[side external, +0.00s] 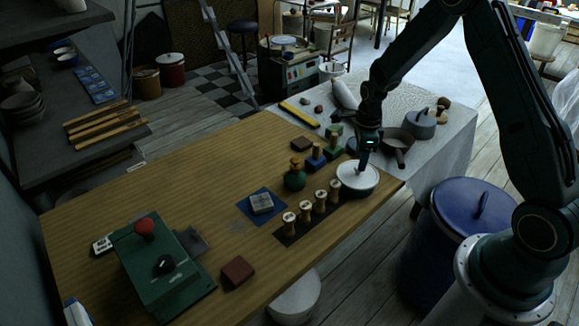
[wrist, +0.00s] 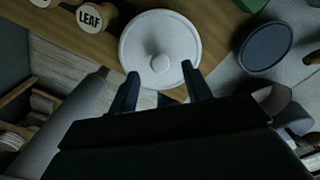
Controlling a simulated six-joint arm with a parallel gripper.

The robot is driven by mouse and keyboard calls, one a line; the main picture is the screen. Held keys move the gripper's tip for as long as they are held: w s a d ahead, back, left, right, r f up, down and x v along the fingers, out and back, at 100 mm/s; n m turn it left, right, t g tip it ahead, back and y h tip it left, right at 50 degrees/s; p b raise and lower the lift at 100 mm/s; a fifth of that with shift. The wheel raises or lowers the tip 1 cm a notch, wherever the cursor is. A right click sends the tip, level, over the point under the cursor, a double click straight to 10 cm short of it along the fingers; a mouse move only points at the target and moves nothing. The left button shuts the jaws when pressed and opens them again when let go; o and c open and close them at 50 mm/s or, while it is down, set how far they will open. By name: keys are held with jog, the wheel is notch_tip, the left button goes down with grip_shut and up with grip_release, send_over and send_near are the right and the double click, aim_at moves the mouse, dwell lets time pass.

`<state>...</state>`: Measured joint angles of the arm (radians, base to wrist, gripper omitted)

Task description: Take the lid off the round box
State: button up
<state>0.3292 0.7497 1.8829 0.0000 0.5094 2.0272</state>
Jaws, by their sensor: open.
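My gripper (side external: 362,168) is just above the lid, pointing down. In the wrist view its two fingers (wrist: 163,82) are apart, with the knob near the gap between them and nothing held. I cannot tell whether the fingertips touch the lid. The box's wall is hidden below the lid in the wrist view.
Several wooden stamps (side external: 305,212) stand in a row left of the box. A blue bin (side external: 450,230) stands below.

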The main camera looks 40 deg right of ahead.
jog(key=shift+f, duration=1.5)
jog(key=c, duration=1.1)
